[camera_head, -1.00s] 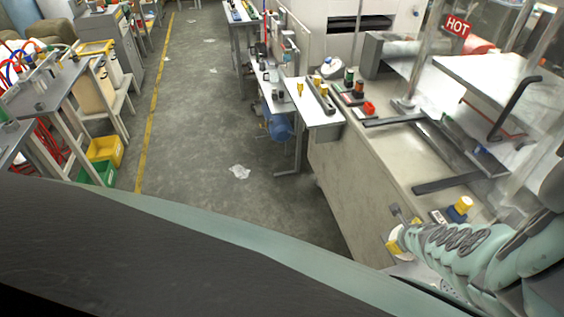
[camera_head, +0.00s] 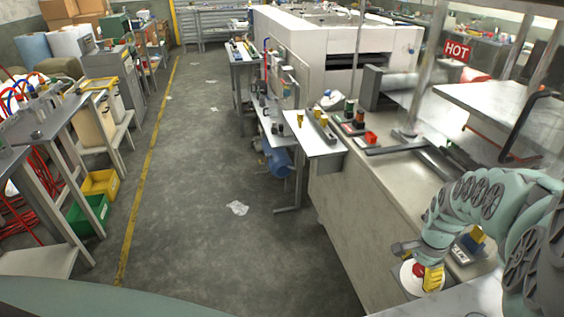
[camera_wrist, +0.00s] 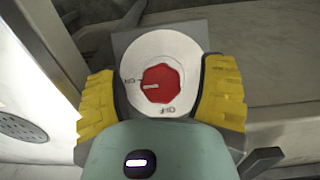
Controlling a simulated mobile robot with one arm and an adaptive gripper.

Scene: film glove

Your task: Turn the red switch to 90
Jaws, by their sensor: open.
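The red switch is a faceted red knob (camera_wrist: 161,84) on a round white dial (camera_wrist: 165,50) with a grey square backing, near the middle of the wrist view. A pale mark on the knob points left, toward a small label that I cannot read surely. Another dark label stands below the knob. My gripper (camera_wrist: 160,96) is open, with one yellow finger on each side of the dial and visible gaps to the knob. In the head view the knob (camera_head: 418,270) shows beside a yellow finger of my gripper (camera_head: 428,277), at the near end of the workbench.
A small block with a yellow-topped blue part (camera_head: 473,240) stands on the bench (camera_head: 400,195) close to my arm. A silver perforated disc (camera_wrist: 22,128) lies at left in the wrist view. The grey floor (camera_head: 200,190) at left is mostly open.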

